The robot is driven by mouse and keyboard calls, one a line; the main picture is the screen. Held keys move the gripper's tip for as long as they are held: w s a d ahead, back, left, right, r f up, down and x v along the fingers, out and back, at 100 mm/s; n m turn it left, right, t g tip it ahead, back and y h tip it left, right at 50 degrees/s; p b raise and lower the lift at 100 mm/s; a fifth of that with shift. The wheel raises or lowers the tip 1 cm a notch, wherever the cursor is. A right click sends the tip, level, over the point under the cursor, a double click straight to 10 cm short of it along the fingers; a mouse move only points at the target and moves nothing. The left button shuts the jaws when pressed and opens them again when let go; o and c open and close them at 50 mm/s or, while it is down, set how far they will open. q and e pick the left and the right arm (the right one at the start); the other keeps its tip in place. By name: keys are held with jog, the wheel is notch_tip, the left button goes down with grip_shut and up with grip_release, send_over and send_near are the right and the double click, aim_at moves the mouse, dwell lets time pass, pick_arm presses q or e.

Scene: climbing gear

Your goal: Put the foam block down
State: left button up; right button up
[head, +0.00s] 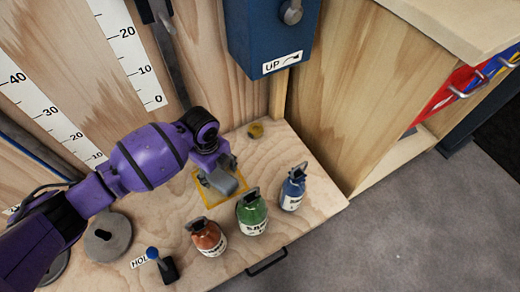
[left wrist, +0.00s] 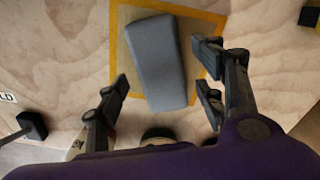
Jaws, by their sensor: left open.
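The grey foam block (head: 224,184) lies on the wooden surface, inside a yellow square outline (head: 203,202). In the left wrist view the foam block (left wrist: 157,62) sits slightly angled within the yellow outline (left wrist: 200,14), its near end between my fingers. My left gripper (head: 218,174) is right at the block in the head view. In the left wrist view my left gripper (left wrist: 163,88) is open, with a visible gap between the block and the fingers on each side. My right gripper is not in view.
Orange (head: 207,238), green (head: 252,213) and blue (head: 293,188) labelled bottles stand right of and in front of the outline. A small yellow object (head: 255,130) lies behind. A blue-knobbed lever (head: 160,264) and a grey disc (head: 107,238) are at left. A blue box (head: 268,35) hangs above.

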aim_at(217, 176)
pick_arm(q)
notch_tip(217, 176, up, 9)
jog(key=p, duration=0.2)
jog(key=shift+f+p, duration=0.15)
jog(key=shift+p, duration=0.25)
